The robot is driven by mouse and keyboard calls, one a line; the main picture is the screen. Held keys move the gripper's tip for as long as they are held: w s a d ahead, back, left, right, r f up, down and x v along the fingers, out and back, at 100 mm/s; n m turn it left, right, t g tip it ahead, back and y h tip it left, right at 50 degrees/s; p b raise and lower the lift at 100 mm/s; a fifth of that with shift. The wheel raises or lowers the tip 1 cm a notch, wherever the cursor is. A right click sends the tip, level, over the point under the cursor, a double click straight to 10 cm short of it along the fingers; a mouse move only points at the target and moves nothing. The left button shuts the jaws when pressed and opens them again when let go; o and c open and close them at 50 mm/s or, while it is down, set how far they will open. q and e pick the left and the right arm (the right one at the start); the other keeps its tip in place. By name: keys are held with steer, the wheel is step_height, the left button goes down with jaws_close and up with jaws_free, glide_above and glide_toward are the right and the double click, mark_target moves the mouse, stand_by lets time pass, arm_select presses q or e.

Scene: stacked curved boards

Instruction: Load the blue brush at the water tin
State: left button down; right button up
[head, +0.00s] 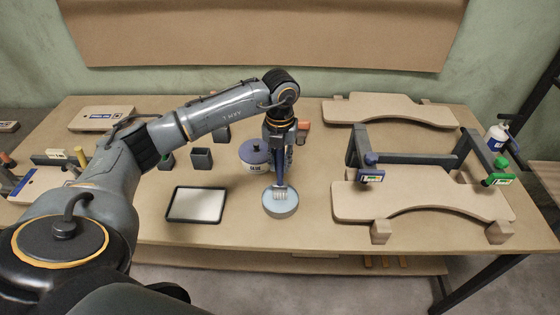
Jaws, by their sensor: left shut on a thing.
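My left gripper (280,143) points down over the table and is shut on the blue brush (279,175). The brush hangs roughly upright below the fingers, its pale head down. The water tin (281,211) is a shallow round light-blue dish near the table's front middle. The brush head appears over or inside the tin's opening; I cannot tell whether it touches the liquid or the bottom. The fingers partly hide the upper handle. My right gripper is not in view.
A white jar with a dark blue lid (255,152) stands just behind-left of the tin. A dark-framed pale tray (197,204) lies to the left. Dark square cups (201,158) stand behind it. Curved boards (425,200) on blocks and a dark frame (425,158) fill the right side.

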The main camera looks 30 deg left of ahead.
arm_select(q)
steer(key=shift+f+b, duration=0.3)
steer(key=shift+f, duration=0.1)
steer(key=shift+f, duration=0.1)
stand_by(1.3)
step_height(320, 180, up, 2)
steer(key=shift+p, duration=0.55)
steer(key=shift+r+p, duration=1.5)
steer(key=shift+r, duration=1.1)
